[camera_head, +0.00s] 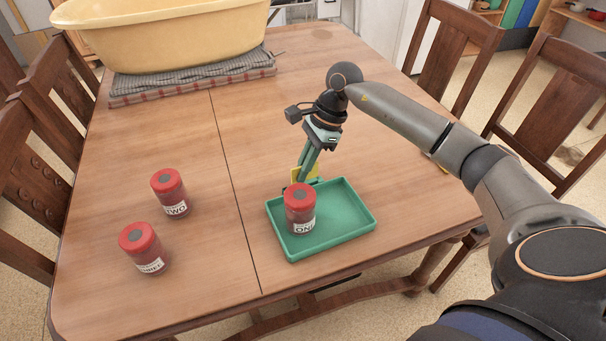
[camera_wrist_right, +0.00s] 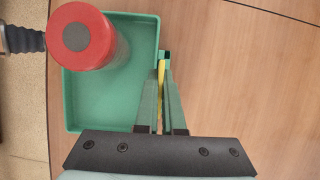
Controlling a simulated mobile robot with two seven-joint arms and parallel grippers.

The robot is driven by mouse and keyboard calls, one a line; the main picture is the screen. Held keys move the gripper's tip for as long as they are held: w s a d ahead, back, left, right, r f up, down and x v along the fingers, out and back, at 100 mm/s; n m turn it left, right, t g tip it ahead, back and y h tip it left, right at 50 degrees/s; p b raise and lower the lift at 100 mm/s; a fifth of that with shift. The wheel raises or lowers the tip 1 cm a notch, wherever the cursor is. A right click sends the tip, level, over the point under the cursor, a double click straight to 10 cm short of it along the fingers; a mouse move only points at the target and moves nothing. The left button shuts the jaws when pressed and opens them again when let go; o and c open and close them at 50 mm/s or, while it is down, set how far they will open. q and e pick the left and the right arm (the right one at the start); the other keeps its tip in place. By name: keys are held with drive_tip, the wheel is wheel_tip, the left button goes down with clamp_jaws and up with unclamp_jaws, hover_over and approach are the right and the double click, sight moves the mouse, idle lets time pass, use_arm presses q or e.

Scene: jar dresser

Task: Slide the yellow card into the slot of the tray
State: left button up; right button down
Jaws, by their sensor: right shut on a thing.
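My right gripper (camera_head: 303,173) points down at the far edge of the green tray (camera_head: 350,212) and is shut on the yellow card (camera_head: 297,173). In the right wrist view the card (camera_wrist_right: 161,75) is a thin yellow strip on edge between the fingertips (camera_wrist_right: 161,88), just outside the tray's wall (camera_wrist_right: 68,105). A small dark piece (camera_wrist_right: 167,55), perhaps the slot, sits at that wall by the card's end. I cannot tell whether the card is in it. In the head view a jar partly hides the card's lower part. My left gripper is not in view.
A red jar labelled ONE (camera_head: 299,207) stands in the tray's left part. Two more red jars, TWO (camera_head: 169,192) and another (camera_head: 142,247), stand on the table to the left. A yellow tub (camera_head: 165,30) on folded cloth (camera_head: 195,78) fills the back left.

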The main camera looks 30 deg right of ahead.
wheel_tip(320, 180, down, 2)
